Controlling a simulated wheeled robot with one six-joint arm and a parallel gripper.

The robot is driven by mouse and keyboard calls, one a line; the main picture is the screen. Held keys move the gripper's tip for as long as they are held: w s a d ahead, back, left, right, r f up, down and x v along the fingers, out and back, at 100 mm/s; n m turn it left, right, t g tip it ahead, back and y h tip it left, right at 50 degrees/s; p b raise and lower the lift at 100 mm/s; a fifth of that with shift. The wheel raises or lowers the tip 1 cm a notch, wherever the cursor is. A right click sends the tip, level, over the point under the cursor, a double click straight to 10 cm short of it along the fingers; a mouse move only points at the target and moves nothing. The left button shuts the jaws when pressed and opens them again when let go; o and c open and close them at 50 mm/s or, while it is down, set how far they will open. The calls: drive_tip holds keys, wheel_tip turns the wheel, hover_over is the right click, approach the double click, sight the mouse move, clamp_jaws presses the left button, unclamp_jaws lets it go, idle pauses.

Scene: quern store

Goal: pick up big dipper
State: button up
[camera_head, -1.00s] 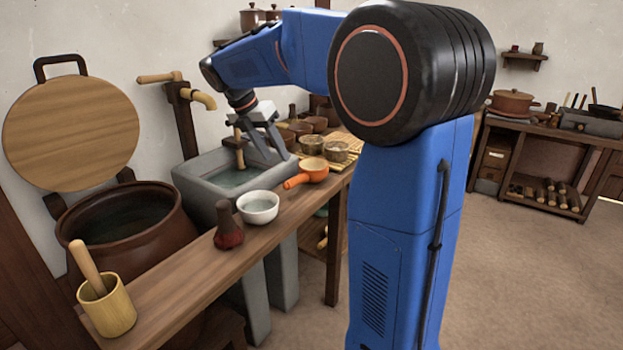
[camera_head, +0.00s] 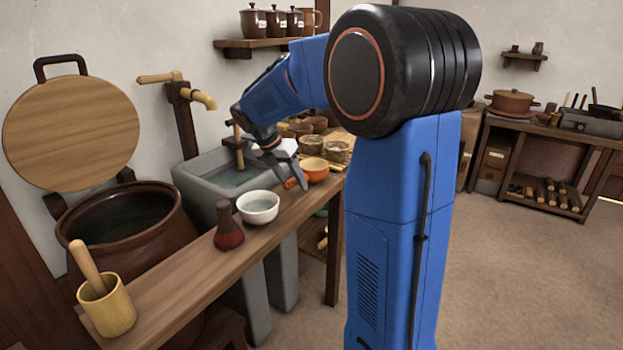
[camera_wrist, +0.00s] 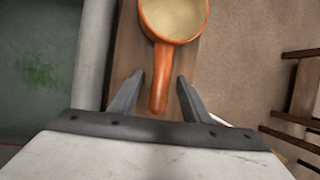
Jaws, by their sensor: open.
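An orange dipper (camera_head: 314,170), a round bowl with a straight handle and pale inside, sits on the wooden counter. In the wrist view the dipper (camera_wrist: 166,58) is at the top centre, its bowl cut by the upper edge and its handle pointing down toward me. My gripper (camera_wrist: 160,78) is open, one finger on each side of the handle, with a gap on both sides. In the head view my gripper (camera_head: 290,183) is over the handle at the counter, hiding part of it.
A stone basin (camera_head: 190,182) with water is left of the gripper. A white bowl (camera_head: 258,212) and a dark red bottle-shaped thing (camera_head: 229,236) stand nearer on the counter (camera_head: 180,285). Small pots (camera_head: 337,152) stand behind the dipper. A bamboo cup (camera_head: 110,312) holds a wooden handle.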

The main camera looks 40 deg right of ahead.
drive_tip(key=shift+d+f, duration=0.15)
drive_tip(key=shift+f, duration=0.2)
drive_tip(key=c, duration=1)
clamp_jaws()
drive_tip(key=shift+r, duration=0.15)
